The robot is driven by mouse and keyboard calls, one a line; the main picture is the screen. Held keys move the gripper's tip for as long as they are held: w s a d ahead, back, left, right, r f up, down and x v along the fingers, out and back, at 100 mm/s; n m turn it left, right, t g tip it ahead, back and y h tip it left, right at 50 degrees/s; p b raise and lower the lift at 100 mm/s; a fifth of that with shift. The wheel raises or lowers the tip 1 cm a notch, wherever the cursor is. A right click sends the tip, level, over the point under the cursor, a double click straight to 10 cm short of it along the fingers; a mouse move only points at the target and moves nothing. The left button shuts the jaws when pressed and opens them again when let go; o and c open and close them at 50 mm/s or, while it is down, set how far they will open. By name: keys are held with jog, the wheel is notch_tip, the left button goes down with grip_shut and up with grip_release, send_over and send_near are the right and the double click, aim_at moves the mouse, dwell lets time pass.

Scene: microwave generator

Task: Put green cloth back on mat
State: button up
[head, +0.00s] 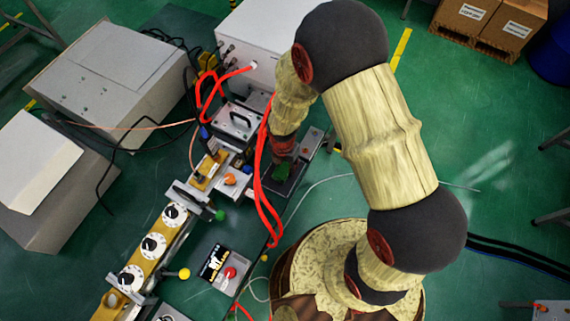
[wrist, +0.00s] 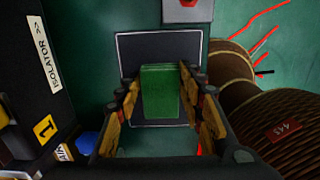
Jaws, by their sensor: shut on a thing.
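The green cloth (wrist: 160,95), a folded green block, sits between the two fingers of my gripper (wrist: 159,84) in the wrist view. My gripper is shut on it. The cloth also shows as a small green patch (head: 282,171) below my gripper in the head view. The dark mat (wrist: 137,46) with a pale border lies behind and below the cloth in the wrist view, and the cloth overlaps its middle. The mat also shows in the head view (head: 287,188), partly hidden. I cannot tell whether the cloth touches the mat.
Red cables (head: 262,190) run close to the left of my gripper. A bench of waveguide parts with white dials (head: 153,245) stands at the left. A dark unit labelled ISOLATOR (wrist: 45,60) is close at the left in the wrist view.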

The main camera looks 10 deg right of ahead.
jog(key=shift+f, duration=0.15)
jog(key=o, duration=1.1)
notch_tip(320, 180, up, 12)
jog(key=p, duration=0.3)
notch_tip(320, 180, up, 10)
jog(key=m+t, duration=0.1)
jog(key=m, duration=0.5)
send_over(284, 167)
jog(key=d, duration=0.3)
jog(key=s+d+r+m+t, duration=0.1)
jog(key=s+d+r+m, duration=0.1)
jog(key=s+r+m, duration=0.2)
jog(key=s+d+r+m+t, duration=0.1)
jog(key=s+d+r+m, duration=0.2)
jog(key=r+m, duration=0.8)
jog(key=s+d+r+m+t, duration=0.2)
jog(key=s+d+r+m, duration=0.1)
jog(key=s+r+m, duration=0.3)
notch_tip(284, 167, up, 2)
jog(key=shift+d+r+m, duration=0.1)
jog(key=shift+d+m, duration=0.1)
jog(key=shift+m, duration=0.5)
